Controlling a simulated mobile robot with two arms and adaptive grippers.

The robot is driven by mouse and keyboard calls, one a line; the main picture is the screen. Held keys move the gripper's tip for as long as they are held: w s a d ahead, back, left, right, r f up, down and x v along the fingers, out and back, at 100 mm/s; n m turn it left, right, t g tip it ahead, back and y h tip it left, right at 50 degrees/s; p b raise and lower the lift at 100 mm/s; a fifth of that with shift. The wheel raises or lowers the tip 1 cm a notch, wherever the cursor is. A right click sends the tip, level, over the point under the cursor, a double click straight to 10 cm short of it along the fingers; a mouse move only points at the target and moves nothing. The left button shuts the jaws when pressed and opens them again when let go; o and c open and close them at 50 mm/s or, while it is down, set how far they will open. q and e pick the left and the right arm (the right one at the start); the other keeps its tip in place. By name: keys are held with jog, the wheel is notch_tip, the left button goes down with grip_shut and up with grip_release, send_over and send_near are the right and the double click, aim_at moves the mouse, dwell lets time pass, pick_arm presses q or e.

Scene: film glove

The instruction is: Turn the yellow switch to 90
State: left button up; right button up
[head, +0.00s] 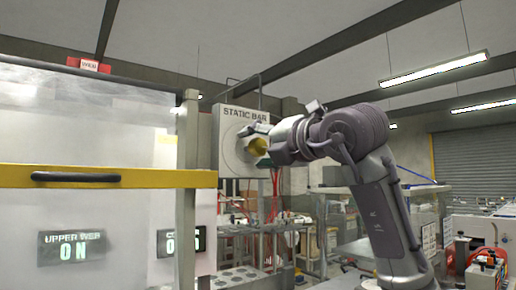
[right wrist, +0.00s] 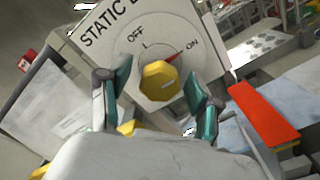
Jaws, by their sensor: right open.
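The yellow switch (head: 257,146) is a faceted knob on the round dial of a pale panel (head: 229,150) labelled STATIC BAR. In the right wrist view the knob (right wrist: 160,80) has OFF and ON marks above it, and a red pointer (right wrist: 173,56) aims toward ON. My right gripper (head: 260,145) is open in front of the panel. In the right wrist view its two teal-padded fingers (right wrist: 152,92) stand on either side of the knob, with gaps showing. My left gripper is not in view.
A clear guard with a yellow rail (head: 110,177) and black handle (head: 76,177) fills the left. A display (head: 72,248) reads UPPER WEB ON; a second one (head: 181,241) is partly hidden by a post. Red-handled equipment (head: 487,257) stands at lower right.

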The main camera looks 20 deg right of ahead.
jog(key=v, duration=1.2)
